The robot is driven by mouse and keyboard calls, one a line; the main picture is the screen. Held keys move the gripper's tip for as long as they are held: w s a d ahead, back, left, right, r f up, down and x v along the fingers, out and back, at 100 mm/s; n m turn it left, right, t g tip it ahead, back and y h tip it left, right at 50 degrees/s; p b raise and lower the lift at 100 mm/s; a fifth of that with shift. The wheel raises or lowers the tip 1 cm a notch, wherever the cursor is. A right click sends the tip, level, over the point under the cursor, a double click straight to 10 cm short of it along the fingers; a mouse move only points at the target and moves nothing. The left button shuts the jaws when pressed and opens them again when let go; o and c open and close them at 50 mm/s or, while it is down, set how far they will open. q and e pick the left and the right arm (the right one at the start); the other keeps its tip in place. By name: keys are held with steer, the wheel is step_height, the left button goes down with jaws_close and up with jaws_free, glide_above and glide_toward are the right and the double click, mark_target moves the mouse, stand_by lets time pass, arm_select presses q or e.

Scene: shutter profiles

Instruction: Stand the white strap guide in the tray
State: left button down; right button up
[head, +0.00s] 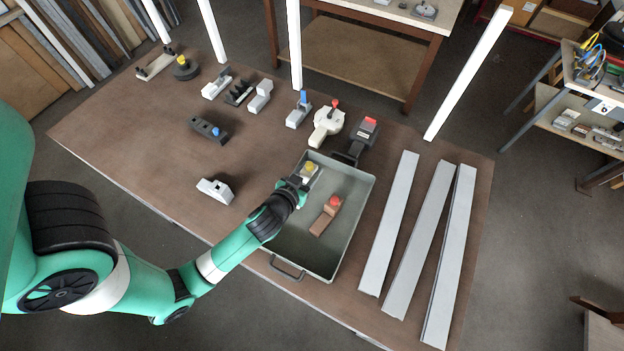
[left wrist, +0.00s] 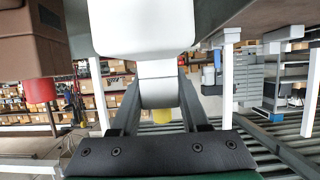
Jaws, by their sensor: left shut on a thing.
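The grey-green tray (head: 345,235) stands on the brown table. My left gripper (head: 299,184) reaches over the tray's left side and is shut on a white part with a yellow knob, which I take as the white strap guide (head: 312,176). The knob faces up in the head view. In the left wrist view the white strap guide (left wrist: 145,25) fills the top middle, between the fingers of my left gripper (left wrist: 158,92). Whether its base touches the tray floor is hidden. My right gripper is out of view.
A brown part with a red knob (head: 323,219) lies inside the tray, near the held piece. Three long grey profiles (head: 415,240) lie right of the tray. A cream part (head: 325,125) and a dark red-topped part (head: 364,138) stand behind it. A pale block (head: 215,190) sits left.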

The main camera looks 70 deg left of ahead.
arm_select(q)
steer(key=shift+w+d+f, duration=0.1)
steer(key=shift+w+f, duration=0.05)
steer(key=shift+f, duration=0.15)
steer(key=shift+w+f+b, duration=0.15)
steer(key=shift+f+b, duration=0.15)
steer(key=shift+f, duration=1.3)
steer(key=shift+f+b, duration=0.2)
steer(key=shift+b, duration=0.1)
steer(key=shift+c, duration=2)
jaws_free()
steer(key=shift+r, duration=0.1)
